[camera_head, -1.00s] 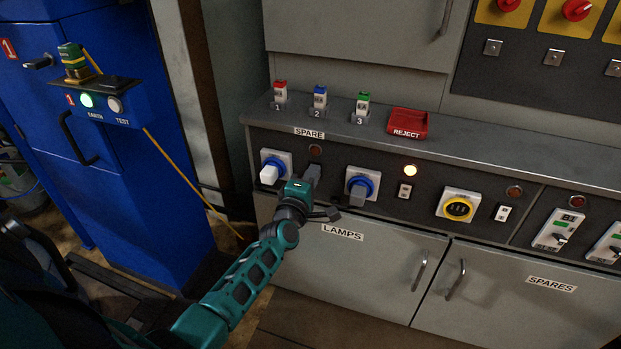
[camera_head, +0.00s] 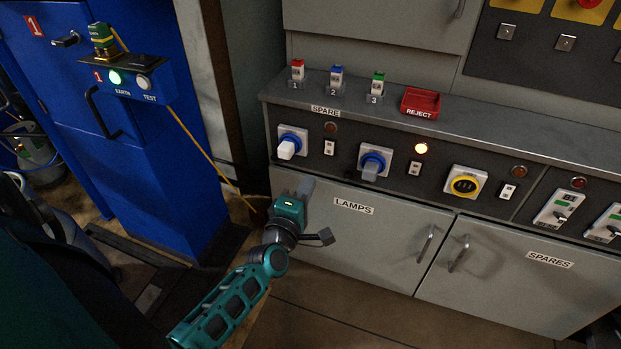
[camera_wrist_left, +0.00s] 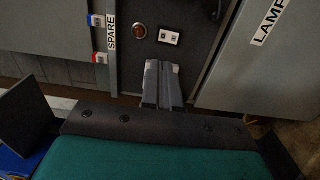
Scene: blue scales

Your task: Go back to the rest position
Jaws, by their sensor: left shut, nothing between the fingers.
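My left gripper (camera_head: 305,188) is shut and empty, in front of the grey lower cabinet, below the socket panel and left of the LAMPS label. In the left wrist view its closed fingers (camera_wrist_left: 161,68) point toward the panel, with nothing between them. My teal left arm comes in from the bottom left of the head view. My right gripper is not in view.
A red REJECT tray (camera_head: 421,102) sits on the ledge. A blue cabinet (camera_head: 150,180) stands left. Floor in front is clear.

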